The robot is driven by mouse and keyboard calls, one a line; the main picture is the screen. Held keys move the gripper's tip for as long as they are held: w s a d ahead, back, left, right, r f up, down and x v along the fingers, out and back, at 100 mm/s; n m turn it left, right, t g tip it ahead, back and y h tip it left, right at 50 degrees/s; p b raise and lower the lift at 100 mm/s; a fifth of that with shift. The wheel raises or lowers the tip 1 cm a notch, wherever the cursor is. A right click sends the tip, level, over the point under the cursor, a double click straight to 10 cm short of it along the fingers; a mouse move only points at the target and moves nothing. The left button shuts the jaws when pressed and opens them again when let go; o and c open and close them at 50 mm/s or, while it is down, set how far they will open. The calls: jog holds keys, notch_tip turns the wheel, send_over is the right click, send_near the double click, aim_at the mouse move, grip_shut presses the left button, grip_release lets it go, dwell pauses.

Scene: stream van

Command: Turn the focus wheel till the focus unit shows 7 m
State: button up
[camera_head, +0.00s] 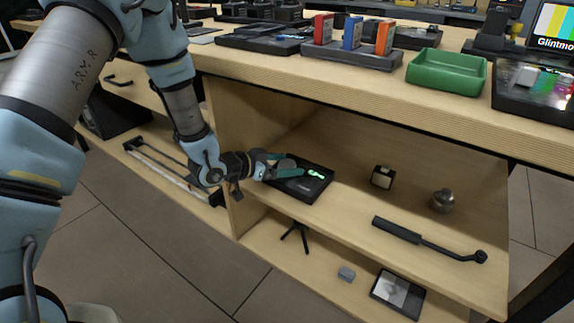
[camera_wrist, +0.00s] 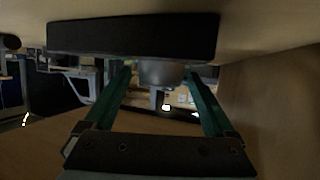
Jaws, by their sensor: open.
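The focus unit (camera_head: 311,190) is a flat black box on the upper shelf under the workbench, with a small lit green display whose reading is too small to make out. My gripper (camera_head: 284,167) reaches in from the left, its teal fingers over the unit's left part. In the wrist view, the picture appears upside down and the black unit (camera_wrist: 135,38) spans the top. A grey round part, likely the focus wheel (camera_wrist: 162,73), sits between my open fingertips (camera_wrist: 161,80). I cannot tell whether they touch it. The wheel is hidden in the head view.
A dark cube (camera_head: 382,177), a round metal piece (camera_head: 442,201) and a black handled rod (camera_head: 425,241) lie right of the unit. The workbench top (camera_head: 340,72) overhangs the shelf. A green tray (camera_head: 447,72) stands above. A wooden side panel (camera_head: 228,150) is close to my wrist.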

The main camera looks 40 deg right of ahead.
jog(key=shift+d+f, duration=0.1)
jog(key=shift+d, duration=0.2)
jog(key=c, duration=1.4)
jog(key=shift+o, duration=0.2)
jog(key=shift+m+g+p, duration=0.65)
jog(key=shift+m+g, duration=0.15)
jog(key=shift+g, duration=0.2)
jog(key=shift+m+g+p, duration=0.3)
jog(key=shift+m+g, duration=0.3)
jog(key=shift+y, duration=0.3)
jog(key=o, duration=1.4)
jog(key=shift+c, duration=0.2)
